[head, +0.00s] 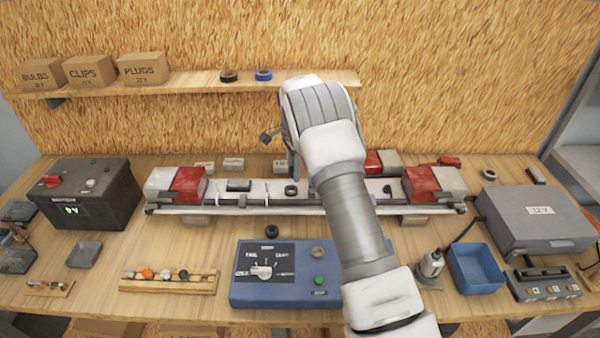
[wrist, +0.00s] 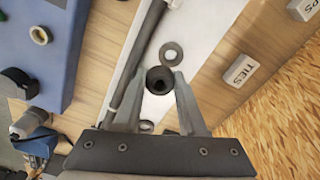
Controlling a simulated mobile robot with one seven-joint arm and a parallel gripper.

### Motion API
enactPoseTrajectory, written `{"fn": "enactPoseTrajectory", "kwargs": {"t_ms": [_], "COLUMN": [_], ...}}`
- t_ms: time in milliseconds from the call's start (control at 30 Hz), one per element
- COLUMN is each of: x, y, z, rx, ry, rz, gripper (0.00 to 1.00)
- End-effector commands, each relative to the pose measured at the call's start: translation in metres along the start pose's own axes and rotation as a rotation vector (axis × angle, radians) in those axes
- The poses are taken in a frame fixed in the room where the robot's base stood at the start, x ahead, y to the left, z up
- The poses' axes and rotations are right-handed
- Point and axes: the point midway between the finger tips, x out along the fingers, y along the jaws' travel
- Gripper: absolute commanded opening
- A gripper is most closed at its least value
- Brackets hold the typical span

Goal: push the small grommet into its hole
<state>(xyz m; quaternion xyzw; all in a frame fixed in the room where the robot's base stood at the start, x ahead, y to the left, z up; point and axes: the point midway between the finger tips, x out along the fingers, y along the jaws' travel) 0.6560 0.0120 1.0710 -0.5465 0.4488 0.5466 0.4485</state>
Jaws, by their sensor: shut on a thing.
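The small grommet (wrist: 158,80) is a black ring with a dark centre. In the wrist view it sits between the fingertips of my gripper (wrist: 158,88), which is shut on it. It is over the white bar of the trailer frame (wrist: 205,25).
A dark cable (wrist: 138,65) runs along the bar. Small labelled blocks, one marked TIES (wrist: 240,70), stand behind it. The blue control panel (head: 270,287) stands in front. Red-and-white lamps (head: 425,184) flank the frame.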

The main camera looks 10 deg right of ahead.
Motion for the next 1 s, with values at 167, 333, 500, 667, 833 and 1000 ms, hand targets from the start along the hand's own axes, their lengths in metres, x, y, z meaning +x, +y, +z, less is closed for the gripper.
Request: {"fn": "enactPoseTrajectory", "kwargs": {"t_ms": [167, 333, 500, 667, 833, 1000], "x": [0.000, 0.000, 0.001, 0.006, 0.020, 0.033], "y": [-0.017, -0.020, -0.019, -0.019, -0.019, -0.019], "z": [0.002, 0.003, 0.003, 0.003, 0.003, 0.003], "rx": [-0.001, 0.000, 0.000, 0.000, 0.000, 0.000], "ry": [0.000, -0.001, 0.000, 0.000, 0.000, 0.000], "rz": [0.000, 0.000, 0.000, 0.000, 0.000, 0.000], "gripper": [0.11, 0.11, 0.11, 0.11, 0.11, 0.11]}}
